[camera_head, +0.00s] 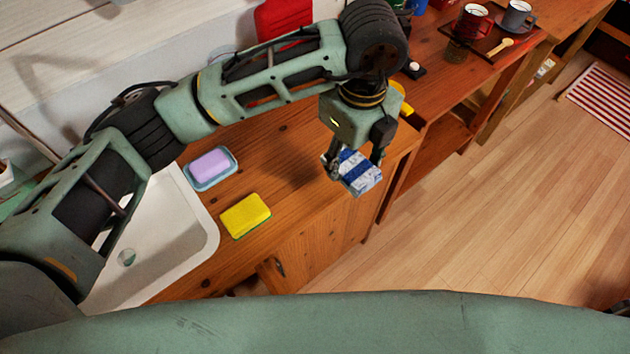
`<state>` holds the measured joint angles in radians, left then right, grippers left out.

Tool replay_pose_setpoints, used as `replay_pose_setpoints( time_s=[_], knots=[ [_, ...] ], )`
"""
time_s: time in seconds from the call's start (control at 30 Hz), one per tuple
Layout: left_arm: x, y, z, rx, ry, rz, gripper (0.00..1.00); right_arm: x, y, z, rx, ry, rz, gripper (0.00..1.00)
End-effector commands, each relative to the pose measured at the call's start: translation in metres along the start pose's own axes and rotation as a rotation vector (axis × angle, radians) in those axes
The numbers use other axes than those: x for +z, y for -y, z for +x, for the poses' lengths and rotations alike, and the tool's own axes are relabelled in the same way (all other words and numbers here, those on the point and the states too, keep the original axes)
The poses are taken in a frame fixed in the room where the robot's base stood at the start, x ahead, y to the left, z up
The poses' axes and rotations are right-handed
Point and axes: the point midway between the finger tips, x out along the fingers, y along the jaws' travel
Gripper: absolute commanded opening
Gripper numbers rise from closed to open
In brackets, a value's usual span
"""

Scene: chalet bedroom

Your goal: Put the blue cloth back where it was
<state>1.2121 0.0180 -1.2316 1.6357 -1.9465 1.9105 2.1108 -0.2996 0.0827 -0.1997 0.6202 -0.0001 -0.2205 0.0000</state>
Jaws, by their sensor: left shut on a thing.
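The blue cloth (361,176), folded, with blue and white bands, is in my left gripper (354,169) in the head view. The gripper points down and its fingers are shut on the cloth. The cloth is over the wooden counter (300,190) near its right front edge. I cannot tell whether it touches the counter. My right gripper is not in view.
A yellow sponge (245,216) and a lilac soap on a blue dish (229,181) lie left of the cloth, beside the white sink (207,240). A red object (283,18) stands behind my arm. A tray with two mugs (473,22) is farther right. Counter between sponge and cloth is clear.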

Motion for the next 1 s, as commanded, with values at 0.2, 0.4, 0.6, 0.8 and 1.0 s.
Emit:
replay_pose_setpoints(
  time_s=[0.2,0.4,0.6,0.8,1.0],
  knots=[
    [-0.002,0.001,0.013,0.004,0.0,-0.012,0.3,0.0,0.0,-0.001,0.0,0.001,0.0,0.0],
    [0.04,-0.015,0.037,0.006,-0.001,-0.015,0.3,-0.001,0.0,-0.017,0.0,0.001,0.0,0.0],
    [0.077,-0.029,0.064,0.004,0.0,-0.011,0.3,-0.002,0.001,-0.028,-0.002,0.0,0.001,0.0],
    [0.093,-0.034,0.077,0.002,-0.001,-0.006,0.3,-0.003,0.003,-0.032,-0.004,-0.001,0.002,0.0],
    [0.093,-0.035,0.102,0.005,-0.002,-0.007,0.3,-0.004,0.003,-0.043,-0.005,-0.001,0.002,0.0]
  ],
)
